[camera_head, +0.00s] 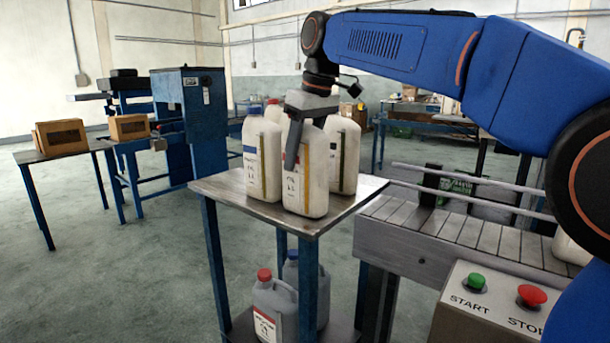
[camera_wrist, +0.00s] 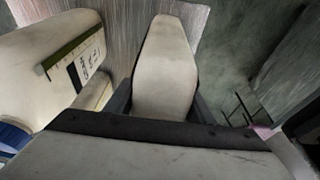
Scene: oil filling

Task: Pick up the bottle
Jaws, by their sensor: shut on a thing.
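Several white bottles stand close together on a small metal-topped table (camera_head: 350,192). My gripper (camera_head: 305,135) is over the front bottle (camera_head: 308,180), pointing down, with its jaws shut on the bottle's upper part. In the wrist view the held bottle (camera_wrist: 165,65) sits between the two dark fingers of my gripper (camera_wrist: 160,105). The bottle looks upright and at the table top; I cannot tell whether it is lifted clear. Its cap is hidden by my gripper. A left bottle (camera_head: 254,150) and a right bottle (camera_head: 345,150) stand close beside and behind it.
Grey bottles (camera_head: 275,305) stand on the table's lower shelf. A slatted conveyor (camera_head: 440,225) with rails runs to the right, and a START/STOP box (camera_head: 495,305) is at front right. Cardboard boxes (camera_head: 62,137) sit on a left table. The floor at left is clear.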

